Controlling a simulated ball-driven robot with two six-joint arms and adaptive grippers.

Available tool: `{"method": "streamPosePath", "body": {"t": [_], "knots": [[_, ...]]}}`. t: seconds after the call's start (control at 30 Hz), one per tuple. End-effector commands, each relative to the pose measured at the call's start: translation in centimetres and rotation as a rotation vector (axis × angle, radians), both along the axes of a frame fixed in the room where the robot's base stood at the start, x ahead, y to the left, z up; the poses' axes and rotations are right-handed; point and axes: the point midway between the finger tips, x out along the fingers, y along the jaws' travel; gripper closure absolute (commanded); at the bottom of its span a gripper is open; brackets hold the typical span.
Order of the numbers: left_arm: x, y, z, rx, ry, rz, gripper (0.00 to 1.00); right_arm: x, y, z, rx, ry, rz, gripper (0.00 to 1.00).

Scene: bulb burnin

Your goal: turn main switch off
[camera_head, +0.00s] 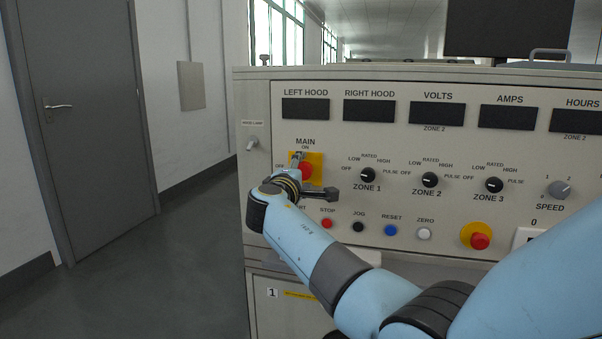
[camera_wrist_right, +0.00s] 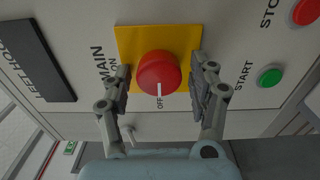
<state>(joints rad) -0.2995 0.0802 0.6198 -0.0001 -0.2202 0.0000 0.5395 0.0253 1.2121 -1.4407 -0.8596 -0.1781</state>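The main switch is a red round knob on a yellow plate, seen in the head view (camera_head: 306,169) under the word MAIN, and close up in the right wrist view (camera_wrist_right: 158,72). My wrist covers the lower left of the plate in the head view. My left gripper is not in view.
Zone knobs (camera_head: 429,180) stand right of the switch. Below are a red stop button (camera_head: 327,223), other push buttons, and a red-on-yellow button (camera_head: 480,240). A hood lamp toggle (camera_head: 252,143) is at the left. Floor (camera_head: 180,260) left of the cabinet is clear.

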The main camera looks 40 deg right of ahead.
Motion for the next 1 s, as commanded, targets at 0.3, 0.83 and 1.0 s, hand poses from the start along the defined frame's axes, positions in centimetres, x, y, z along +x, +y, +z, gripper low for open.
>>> {"method": "streamPosePath", "body": {"t": [0.3,0.83,1.0], "knots": [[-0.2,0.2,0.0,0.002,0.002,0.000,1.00,-0.2,0.1,0.0,0.001,-0.001,-0.001,0.36],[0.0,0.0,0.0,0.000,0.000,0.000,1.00,-4.8,5.6,-0.1,0.000,0.000,0.000,0.36],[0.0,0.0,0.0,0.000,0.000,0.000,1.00,-4.9,5.7,0.0,0.000,0.000,-0.001,0.36]]}}
